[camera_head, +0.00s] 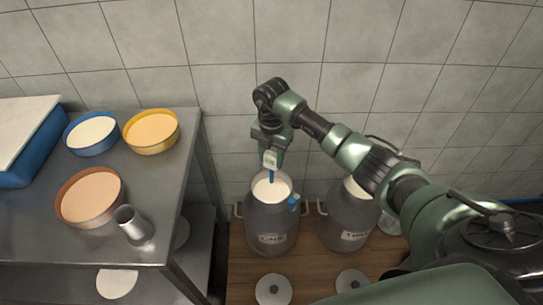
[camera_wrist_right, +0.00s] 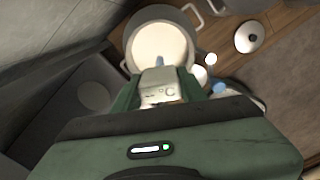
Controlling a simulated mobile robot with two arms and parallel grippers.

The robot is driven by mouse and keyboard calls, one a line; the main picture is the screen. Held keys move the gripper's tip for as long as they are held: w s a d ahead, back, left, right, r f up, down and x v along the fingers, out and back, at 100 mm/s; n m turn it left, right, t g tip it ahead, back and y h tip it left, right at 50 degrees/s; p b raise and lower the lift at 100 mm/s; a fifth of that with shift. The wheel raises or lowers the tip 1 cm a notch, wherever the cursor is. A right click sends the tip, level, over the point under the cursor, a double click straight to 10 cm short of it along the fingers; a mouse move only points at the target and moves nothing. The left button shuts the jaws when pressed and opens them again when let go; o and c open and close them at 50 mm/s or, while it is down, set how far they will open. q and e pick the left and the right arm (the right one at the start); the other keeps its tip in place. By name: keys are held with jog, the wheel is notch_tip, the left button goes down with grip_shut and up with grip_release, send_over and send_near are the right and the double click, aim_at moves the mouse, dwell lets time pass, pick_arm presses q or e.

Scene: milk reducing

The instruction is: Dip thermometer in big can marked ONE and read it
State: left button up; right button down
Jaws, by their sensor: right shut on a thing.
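The big can marked ONE (camera_head: 271,225) stands on the wooden floor beside the metal table, open and filled with pale milk. In the right wrist view its round milk surface (camera_wrist_right: 160,46) shows just beyond the fingers. My right gripper (camera_head: 270,154) is above the can's mouth, pointing down. It is shut on the thermometer (camera_head: 271,176), which has a white head and a blue stem reaching down to the milk. How deep the tip is, I cannot tell. The thermometer head also shows between the fingers in the right wrist view (camera_wrist_right: 160,92); no reading is legible. My left gripper is not in view.
A second marked can (camera_head: 347,222) stands close on the right, partly behind my arm. Lids (camera_head: 273,290) lie on the floor in front. The metal table (camera_head: 60,249) at left holds a blue bowl (camera_head: 91,134), yellow bowl (camera_head: 151,132), brown bowl (camera_head: 90,197) and metal cup (camera_head: 132,224).

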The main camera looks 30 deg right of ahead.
aim_at(272, 174)
jog(key=shift+f+b, duration=2.55)
jog(key=shift+f, duration=1.65)
jog(key=shift+r, duration=0.15)
notch_tip(272, 174, up, 10)
jog(key=p, duration=0.8)
